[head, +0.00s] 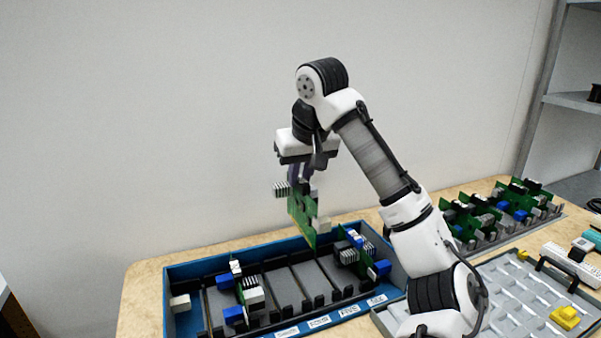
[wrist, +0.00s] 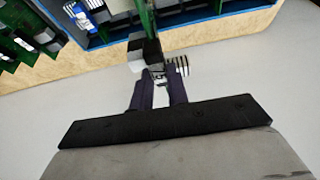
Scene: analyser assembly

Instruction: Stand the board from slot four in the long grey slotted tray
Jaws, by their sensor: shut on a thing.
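My gripper (head: 300,178) is shut on a green circuit board (head: 303,218), gripping it at its top end. The board hangs roughly upright, slightly tilted, above the back part of a blue slotted box (head: 212,266), clear of its floor. In the wrist view, the gripper's fingers (wrist: 158,88) close on the board's near end, and the green board (wrist: 147,18) shows edge-on. The long grey slotted tray (head: 512,236) lies at the back right, with several green boards standing in it. Slot numbers cannot be read.
Boards stand at the left (head: 248,292) and right (head: 352,250) of the blue box, with bare slots between. A grey compartment tray (head: 520,290) with yellow pieces (head: 565,317) lies in front right. Shelves (head: 575,102) stand at far right.

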